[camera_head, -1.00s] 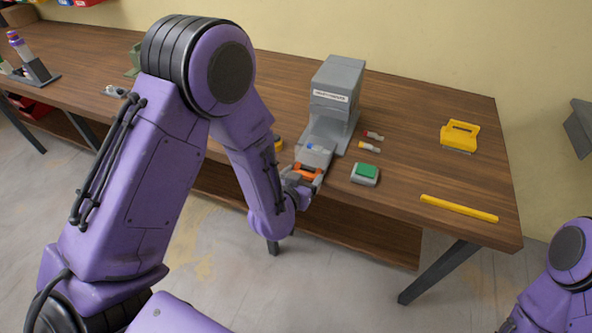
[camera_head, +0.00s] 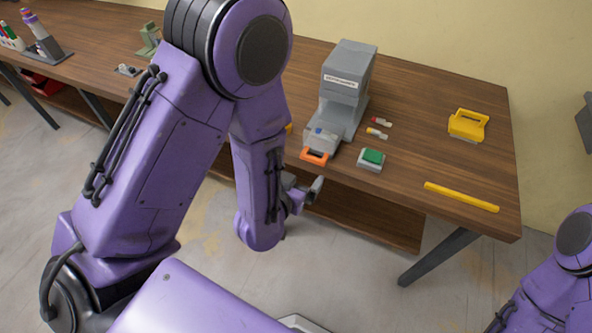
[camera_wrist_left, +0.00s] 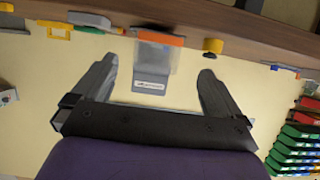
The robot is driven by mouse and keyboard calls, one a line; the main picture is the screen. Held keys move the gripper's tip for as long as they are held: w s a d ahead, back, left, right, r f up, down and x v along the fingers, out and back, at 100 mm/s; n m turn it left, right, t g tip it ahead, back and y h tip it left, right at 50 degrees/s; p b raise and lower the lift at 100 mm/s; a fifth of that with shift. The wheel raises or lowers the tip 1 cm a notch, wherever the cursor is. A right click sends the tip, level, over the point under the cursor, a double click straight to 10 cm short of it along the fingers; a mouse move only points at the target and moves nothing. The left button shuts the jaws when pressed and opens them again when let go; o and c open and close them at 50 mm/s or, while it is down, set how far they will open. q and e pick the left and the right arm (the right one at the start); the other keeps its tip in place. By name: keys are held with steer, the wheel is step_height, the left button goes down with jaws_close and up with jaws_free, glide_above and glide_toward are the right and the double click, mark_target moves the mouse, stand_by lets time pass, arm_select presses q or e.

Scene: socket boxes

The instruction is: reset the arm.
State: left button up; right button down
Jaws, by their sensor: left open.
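My left gripper (camera_head: 306,192) hangs in front of the table's front edge, below the tabletop and apart from everything. In the left wrist view my left gripper (camera_wrist_left: 155,82) shows two spread fingers with nothing between them. A grey machine (camera_head: 343,90) with a white label stands on the table, with an orange handle (camera_head: 314,157) at its front. The machine (camera_wrist_left: 150,76) and the orange handle (camera_wrist_left: 160,39) also show in the left wrist view, beyond the fingers. My right arm shows at the lower right, but its gripper is out of frame.
On the wooden table (camera_head: 440,160) are a green-topped block (camera_head: 371,159), two small connectors (camera_head: 377,133), a yellow clamp-like tool (camera_head: 468,125) and a yellow bar (camera_head: 461,197). A grey holder (camera_head: 45,45) stands at the far left. The floor in front is clear.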

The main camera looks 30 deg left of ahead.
arm_select(q)
steer(key=shift+p+v, duration=0.65)
steer(key=shift+v, duration=0.25)
arm_select(e)
step_height(320, 180, up, 3)
steer(key=shift+f, duration=0.1)
arm_select(q)
steer(key=s+a+f+n+g+y+b, duration=0.1)
steer(key=s+a+f+g, duration=0.4)
steer(key=s+f, duration=0.5)
steer(key=s+a+f+n+g+y+b, duration=0.1)
steer(key=s+a+f+n+g, duration=0.4)
steer(key=s+f, duration=0.5)
steer(key=shift+a+f+y+b, duration=0.25)
steer(key=shift+f+y+b, duration=0.05)
steer(key=shift+f+b, duration=0.65)
arm_select(e)
step_height(320, 180, down, 4)
steer(key=shift+r, duration=0.1)
